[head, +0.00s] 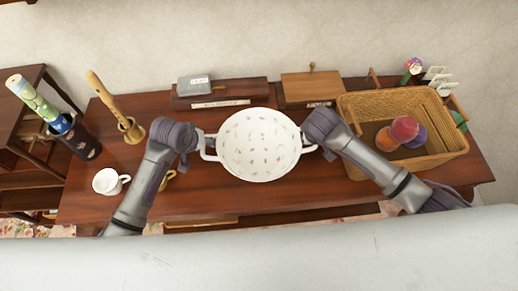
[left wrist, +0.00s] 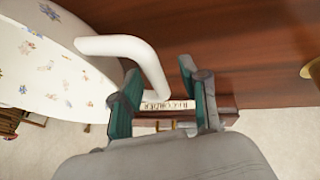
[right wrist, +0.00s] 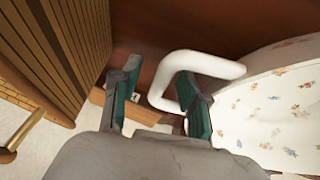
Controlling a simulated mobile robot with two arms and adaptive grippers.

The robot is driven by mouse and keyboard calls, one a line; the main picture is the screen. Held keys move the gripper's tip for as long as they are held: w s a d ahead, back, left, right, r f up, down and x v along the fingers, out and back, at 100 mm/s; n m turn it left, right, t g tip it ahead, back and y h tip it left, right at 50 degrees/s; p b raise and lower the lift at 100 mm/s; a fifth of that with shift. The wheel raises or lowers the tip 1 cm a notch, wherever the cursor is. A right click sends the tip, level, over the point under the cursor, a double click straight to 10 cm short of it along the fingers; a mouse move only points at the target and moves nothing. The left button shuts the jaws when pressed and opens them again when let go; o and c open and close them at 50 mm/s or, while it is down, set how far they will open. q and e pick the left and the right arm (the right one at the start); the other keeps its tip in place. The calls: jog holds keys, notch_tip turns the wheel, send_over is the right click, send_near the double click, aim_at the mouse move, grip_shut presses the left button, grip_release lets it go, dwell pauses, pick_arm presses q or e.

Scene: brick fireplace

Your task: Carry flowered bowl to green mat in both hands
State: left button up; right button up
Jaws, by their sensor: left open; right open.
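The white flowered bowl (head: 259,145) stands on the dark wooden table between my two grippers, with a white loop handle on each side. My left gripper (head: 203,142) is open at the bowl's left handle. In the left wrist view the handle (left wrist: 150,60) passes between its spread fingers (left wrist: 160,76). My right gripper (head: 309,140) is open at the right handle. In the right wrist view that handle (right wrist: 165,75) lies between its fingers (right wrist: 158,76). I cannot make out a green mat in any view.
A wicker basket (head: 455,147) with coloured balls stands right of my right arm. A white mug (head: 107,181), a wooden recorder on a stand (head: 131,130) and a dark holder with rolled papers (head: 82,141) are at left. Wooden boxes (head: 312,88) line the back.

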pick_arm(q)
jog(key=shift+c, duration=0.4)
pick_arm(e)
jog(key=shift+c, duration=0.3)
pick_arm(q)
grip_shut()
pick_arm(e)
grip_shut()
pick_arm(q)
jog(key=shift+r, duration=0.1)
pick_arm(e)
jog(key=shift+r, duration=0.1)
